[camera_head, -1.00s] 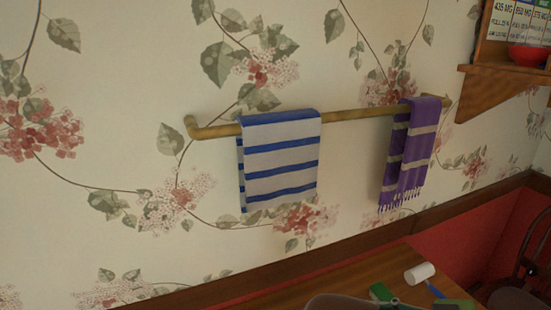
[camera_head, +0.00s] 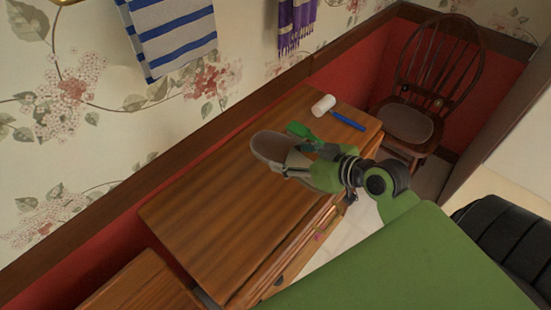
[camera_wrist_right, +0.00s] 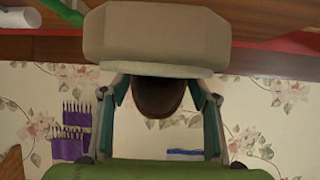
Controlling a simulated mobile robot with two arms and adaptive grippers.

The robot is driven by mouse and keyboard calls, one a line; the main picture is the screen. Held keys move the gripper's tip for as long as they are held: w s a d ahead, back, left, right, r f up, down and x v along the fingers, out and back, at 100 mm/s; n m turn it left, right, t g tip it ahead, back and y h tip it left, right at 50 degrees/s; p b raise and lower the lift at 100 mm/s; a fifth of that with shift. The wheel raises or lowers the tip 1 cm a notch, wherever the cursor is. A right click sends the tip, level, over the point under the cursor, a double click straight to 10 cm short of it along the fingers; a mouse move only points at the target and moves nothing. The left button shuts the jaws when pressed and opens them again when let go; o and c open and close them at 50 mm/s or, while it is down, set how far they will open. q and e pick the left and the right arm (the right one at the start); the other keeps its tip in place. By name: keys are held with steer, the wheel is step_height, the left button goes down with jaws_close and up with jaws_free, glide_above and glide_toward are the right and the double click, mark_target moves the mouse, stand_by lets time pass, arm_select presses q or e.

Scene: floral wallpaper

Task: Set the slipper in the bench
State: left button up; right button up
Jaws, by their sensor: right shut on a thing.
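The slipper (camera_head: 272,148), brown with a pale sole edge, is over the far right part of a wooden table with drawers (camera_head: 215,215). My right gripper (camera_head: 303,162) is shut on it, coming from the right. In the right wrist view the slipper's pale sole (camera_wrist_right: 155,35) fills the top middle, with a dark brown part (camera_wrist_right: 157,96) between the fingers (camera_wrist_right: 160,90). I cannot tell whether the slipper touches the tabletop. No piece is clearly identifiable as the bench; a lower wooden piece (camera_head: 145,285) shows at the bottom left. My left gripper is out of view.
A white-headed mallet (camera_head: 323,104) with a blue handle and a green item (camera_head: 303,132) lie beyond the slipper. A dark wooden chair (camera_head: 410,120) stands at the right back. Towels (camera_head: 175,35) hang on the wall. The table's left part is clear.

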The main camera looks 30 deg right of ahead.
steer(key=w+d+f, duration=0.1)
steer(key=w+f, duration=0.1)
steer(key=w, duration=0.1)
steer(key=w+d+f, duration=0.2)
steer(key=w+f, duration=0.1)
steer(key=w, duration=0.1)
steer(key=w+d+f+p, duration=0.1)
steer(key=w+d+f, duration=0.1)
steer(key=w+f, duration=0.1)
steer(key=shift+w+f, duration=0.1)
steer(key=shift+w, duration=0.3)
steer(key=shift+w+d+f, duration=0.2)
steer(key=shift+w+f, duration=0.25)
steer(key=shift+f, duration=0.3)
step_height(320, 180, down, 2)
steer(key=shift+f+p, duration=0.1)
steer(key=shift+p, duration=0.4)
steer(key=shift+f, duration=0.2)
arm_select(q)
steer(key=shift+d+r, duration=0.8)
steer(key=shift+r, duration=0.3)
arm_select(e)
steer(key=shift+f, duration=0.25)
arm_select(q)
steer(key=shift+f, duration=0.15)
arm_select(e)
steer(key=o, duration=1.2)
steer(key=shift+c, duration=0.2)
